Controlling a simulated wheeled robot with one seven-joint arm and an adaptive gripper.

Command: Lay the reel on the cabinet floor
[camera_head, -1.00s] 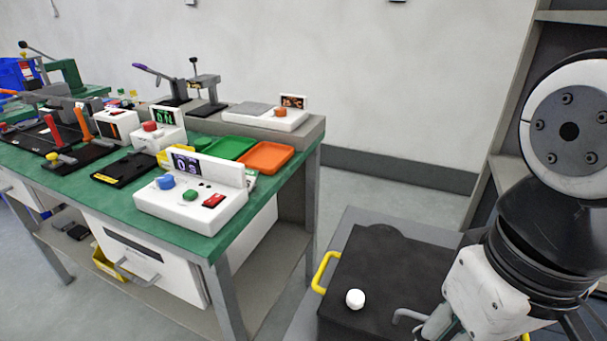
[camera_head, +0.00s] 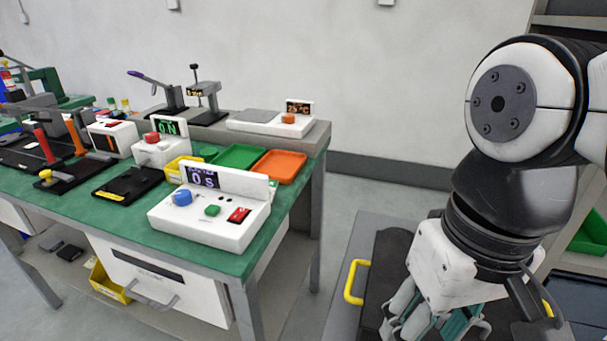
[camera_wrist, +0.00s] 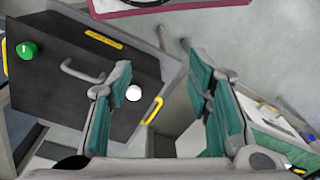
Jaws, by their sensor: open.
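I cannot make out a reel in either view. My gripper (camera_head: 440,325) is at the lower right of the head view, pointing down in front of a black-topped box. In the wrist view my gripper (camera_wrist: 162,68) has its two green-padded fingers spread wide with nothing between them. The black box (camera_wrist: 60,95) lies to the left, with a grey handle, a white knob (camera_wrist: 133,92), a green knob (camera_wrist: 27,50) and a yellow handle (camera_wrist: 152,111). I cannot tell whether this box is the cabinet.
A green-topped workbench (camera_head: 120,215) with a white control box (camera_head: 205,225) and orange tray (camera_head: 278,166) stands at the left. Grey shelving with a green bin (camera_head: 590,235) is at the right. A dark, pink-edged object (camera_wrist: 190,8) is cut off in the wrist view.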

